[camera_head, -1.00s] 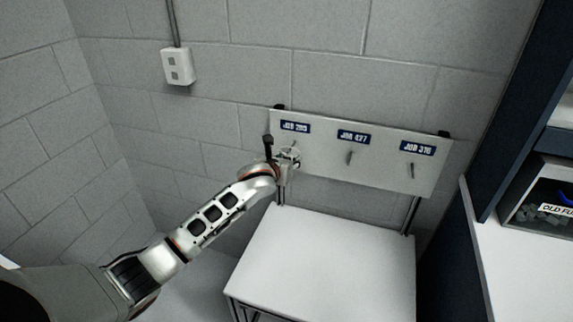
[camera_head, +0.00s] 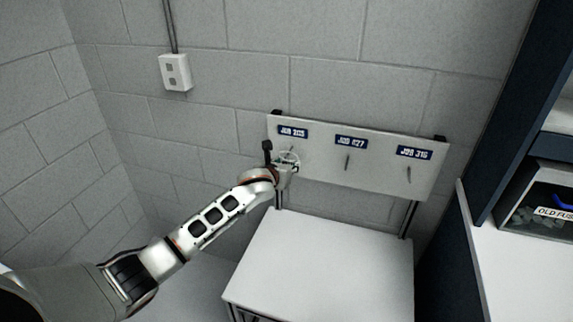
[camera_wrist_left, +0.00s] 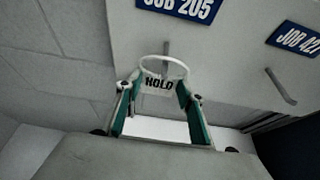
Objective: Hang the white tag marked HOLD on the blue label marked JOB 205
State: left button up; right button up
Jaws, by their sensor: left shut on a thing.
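The white tag marked HOLD (camera_wrist_left: 159,83) is held between the green finger pads of my left gripper (camera_wrist_left: 158,98). Its white ring stands up above the fingers, and the grey peg (camera_wrist_left: 166,47) under the blue JOB 205 label (camera_wrist_left: 178,7) shows just at the ring's top. I cannot tell whether the ring is around the peg or in front of it. In the head view my left gripper (camera_head: 289,164) is just below the JOB 205 label (camera_head: 293,132), close to the board. My right gripper is not in view.
The pale board (camera_head: 380,183) also has JOB 427 (camera_head: 351,142) and JOB 316 (camera_head: 413,153) labels, each with a peg below. A white table (camera_head: 320,265) stands below, its top clear. A dark shelf unit (camera_head: 500,120) is at the right.

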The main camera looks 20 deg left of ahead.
pick_arm(q)
jog(key=o, duration=0.7)
jog(key=shift+o, duration=0.2)
jog(key=shift+s, duration=0.1)
